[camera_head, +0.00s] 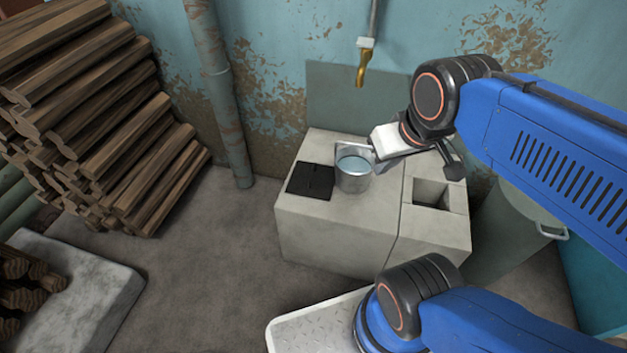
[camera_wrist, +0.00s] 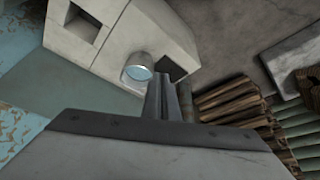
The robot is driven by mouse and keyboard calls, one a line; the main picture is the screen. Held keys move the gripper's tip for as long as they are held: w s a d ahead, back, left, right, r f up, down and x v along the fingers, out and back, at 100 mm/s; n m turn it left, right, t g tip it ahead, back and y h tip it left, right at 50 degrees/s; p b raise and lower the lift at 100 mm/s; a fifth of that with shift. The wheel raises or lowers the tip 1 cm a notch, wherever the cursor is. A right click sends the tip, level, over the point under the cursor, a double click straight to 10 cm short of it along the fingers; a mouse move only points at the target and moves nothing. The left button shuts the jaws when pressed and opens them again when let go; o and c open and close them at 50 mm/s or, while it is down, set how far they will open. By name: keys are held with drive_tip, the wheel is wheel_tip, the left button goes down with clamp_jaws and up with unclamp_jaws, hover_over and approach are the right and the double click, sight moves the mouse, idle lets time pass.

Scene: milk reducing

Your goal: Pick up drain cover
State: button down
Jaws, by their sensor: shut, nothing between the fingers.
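A flat black square, which looks like the drain cover (camera_head: 310,181), lies on top of the pale concrete block (camera_head: 335,226), left of a metal pot. Part of it shows in the wrist view (camera_wrist: 175,70), right beside the pot. My gripper (camera_head: 379,170) is up and to the right of the cover, close to the pot's right side in the picture. Its fingers are shut and empty. In the wrist view the fingers (camera_wrist: 160,79) point toward the block and overlap the area near the cover, apart from it as far as I can tell.
The metal pot (camera_head: 353,181) holds bluish liquid and stands under a brass tap (camera_head: 361,67). A square opening (camera_head: 431,195) is at the block's right. Stacked logs (camera_head: 90,110) are at the left. The floor (camera_head: 215,250) between is clear.

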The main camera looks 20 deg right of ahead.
drive_tip(key=c, duration=1.9)
unclamp_jaws()
drive_tip(key=shift+w, duration=0.1)
drive_tip(key=o, duration=0.6)
drive_tip(key=shift+w, duration=0.35)
drive_tip(key=shift+c, duration=0.2)
drive_tip(key=o, duration=1.2)
drive_tip(key=w, duration=0.1)
drive_tip(key=w+n, duration=0.1)
drive_tip(key=w, duration=0.1)
drive_tip(key=w+n+g, duration=0.1)
drive_tip(key=shift+w+a, duration=0.25)
drive_tip(key=shift+w, duration=0.05)
drive_tip(key=n+g, duration=0.4)
drive_tip(key=n, duration=0.6)
hover_over(312, 171)
wheel_tip(312, 171, down, 14)
drive_tip(key=shift+m, duration=0.3)
drive_tip(key=f, duration=1.2)
drive_tip(key=shift+w+d, duration=0.35)
drive_tip(key=shift+d, duration=0.05)
drive_tip(key=shift+a+f, duration=0.2)
drive_tip(key=shift+f, duration=2.45)
